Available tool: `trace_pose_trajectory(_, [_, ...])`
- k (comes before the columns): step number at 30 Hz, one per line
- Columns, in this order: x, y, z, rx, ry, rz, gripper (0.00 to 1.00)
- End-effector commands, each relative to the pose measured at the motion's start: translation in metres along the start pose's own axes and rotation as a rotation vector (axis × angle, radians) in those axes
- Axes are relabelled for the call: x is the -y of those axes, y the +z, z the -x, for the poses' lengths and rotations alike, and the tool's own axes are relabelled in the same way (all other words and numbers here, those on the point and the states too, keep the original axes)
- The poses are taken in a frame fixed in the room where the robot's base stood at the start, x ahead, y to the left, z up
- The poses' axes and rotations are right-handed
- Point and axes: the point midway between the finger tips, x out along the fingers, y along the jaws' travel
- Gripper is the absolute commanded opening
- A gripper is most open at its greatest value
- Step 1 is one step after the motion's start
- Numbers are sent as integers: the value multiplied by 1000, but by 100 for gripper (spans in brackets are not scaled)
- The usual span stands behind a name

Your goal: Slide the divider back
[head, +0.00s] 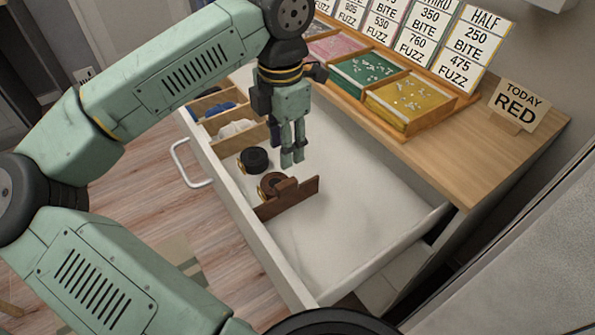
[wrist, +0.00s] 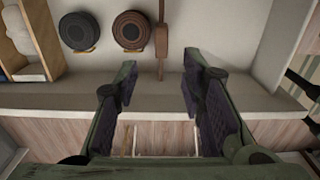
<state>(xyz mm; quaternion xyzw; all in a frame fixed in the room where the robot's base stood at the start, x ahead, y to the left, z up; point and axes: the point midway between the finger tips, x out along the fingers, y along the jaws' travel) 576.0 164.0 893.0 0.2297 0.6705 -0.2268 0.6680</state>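The divider is a brown wooden board (head: 300,196) standing on edge in the open white drawer (head: 345,225), with a raised knob-like part on top. In the wrist view the divider (wrist: 161,42) shows as a narrow upright bar, in line with the gap between my fingers. My gripper (head: 292,160) is over the drawer, beyond the divider in the head view and apart from it. In the wrist view my gripper (wrist: 158,82) has its fingers wide apart with nothing between them.
A black roll (head: 254,159) and a brown roll (head: 268,185) lie beside the divider. Wooden compartments (head: 212,119) with blue and white items fill the drawer's far end. The desk holds colored trays (head: 405,100) and a "TODAY RED" sign (head: 519,105). Drawer floor right of the divider is clear.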

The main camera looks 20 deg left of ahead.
Motion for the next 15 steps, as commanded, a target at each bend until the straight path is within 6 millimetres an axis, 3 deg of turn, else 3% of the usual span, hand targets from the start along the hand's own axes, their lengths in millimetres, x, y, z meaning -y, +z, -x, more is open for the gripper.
trace_pose_trajectory(15, [2,1,-85,3,-5,-4,37])
